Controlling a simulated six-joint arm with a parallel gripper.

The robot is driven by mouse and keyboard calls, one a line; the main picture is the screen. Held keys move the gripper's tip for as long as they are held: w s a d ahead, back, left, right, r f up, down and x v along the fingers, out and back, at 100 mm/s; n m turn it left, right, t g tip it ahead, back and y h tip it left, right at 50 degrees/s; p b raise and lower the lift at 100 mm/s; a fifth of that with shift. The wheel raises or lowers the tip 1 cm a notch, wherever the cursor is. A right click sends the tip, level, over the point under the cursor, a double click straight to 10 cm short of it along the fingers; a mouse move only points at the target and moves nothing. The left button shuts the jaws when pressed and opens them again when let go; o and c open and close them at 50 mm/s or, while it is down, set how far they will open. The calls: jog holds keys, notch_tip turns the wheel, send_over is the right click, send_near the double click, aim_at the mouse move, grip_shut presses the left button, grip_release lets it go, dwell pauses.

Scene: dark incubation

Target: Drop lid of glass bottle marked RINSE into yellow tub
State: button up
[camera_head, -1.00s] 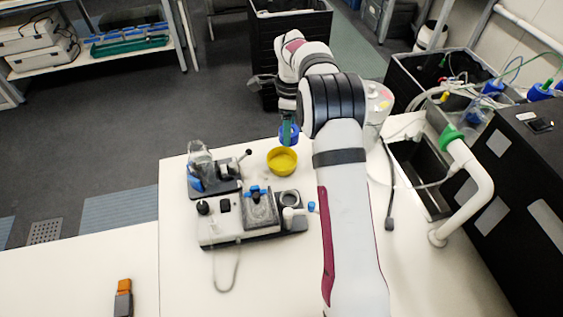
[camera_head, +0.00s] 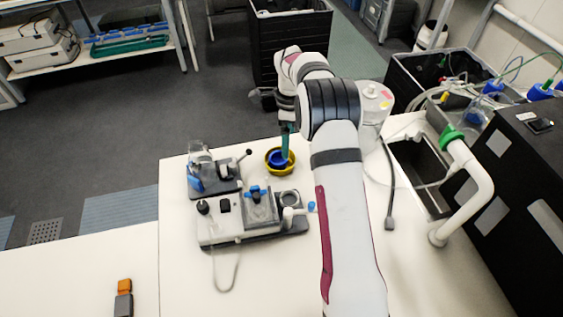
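A yellow tub (camera_head: 291,168) stands on the white bench, behind the grey-and-white bench device. A blue lid (camera_head: 275,158) lies inside the tub. My gripper (camera_head: 286,154) points down over the tub, its green fingertip close to the lid's right side. The lid sits lower against the fingertip than before, so the gripper appears open and free of it; the gap between fingers is hard to see. A clear glass bottle (camera_head: 200,158) is on a dark stand at the left; no RINSE marking is readable on it.
The bench device (camera_head: 240,230) with blue and black knobs stands in front of the tub. A clear vessel (camera_head: 374,103) is behind my arm. A sink (camera_head: 420,165) with a white pipe lies right. An orange-and-grey object (camera_head: 123,300) is at front left.

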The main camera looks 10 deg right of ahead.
notch_tip(320, 180, up, 16)
jog(key=shift+f, duration=0.15)
jog(key=s+a+r+n, duration=0.3)
jog(key=s+n, duration=0.1)
jog(key=s, duration=0.5)
jog(key=s+a+r+n, duration=0.25)
jog(key=s+n, duration=0.25)
jog(key=s, duration=0.3)
jog(key=s+a+f+n+y, duration=0.1)
jog(key=s+f+n, duration=0.3)
jog(key=s, duration=0.6)
jog(key=s+a+f+n, duration=0.3)
jog(key=s+f+n, duration=0.1)
jog(key=s, duration=0.7)
jog(key=shift+s+n+y, duration=0.3)
jog(key=shift+y, duration=0.1)
jog(key=shift+f, duration=0.1)
